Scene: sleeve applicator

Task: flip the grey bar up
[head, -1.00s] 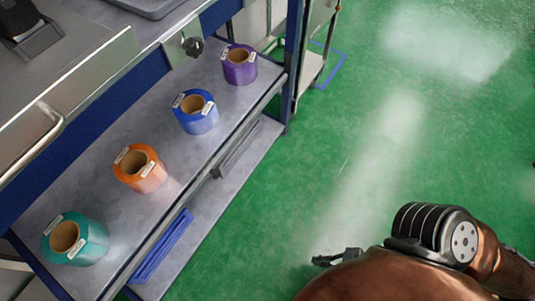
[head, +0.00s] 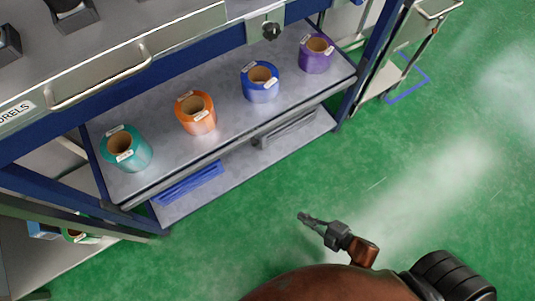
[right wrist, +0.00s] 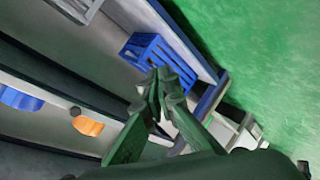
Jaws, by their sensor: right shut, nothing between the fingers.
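I cannot make out the grey bar that flips in either view. The workbench top (head: 200,12) runs along the upper left of the head view, with dark fittings cut off by the edge. My right gripper (head: 304,216) is over the green floor, in front of the lower shelves and apart from them. Its fingers are shut and empty. They also show in the right wrist view (right wrist: 163,76), pointing towards a blue crate. My left gripper is in neither view.
A shelf (head: 232,128) holds teal (head: 128,155), orange (head: 199,120), blue (head: 260,92) and purple (head: 316,62) rolls. A drawer handle (head: 98,80) and a knob (head: 270,31) stick out above. A blue crate (head: 188,184) sits lower. The green floor (head: 440,180) at right is clear.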

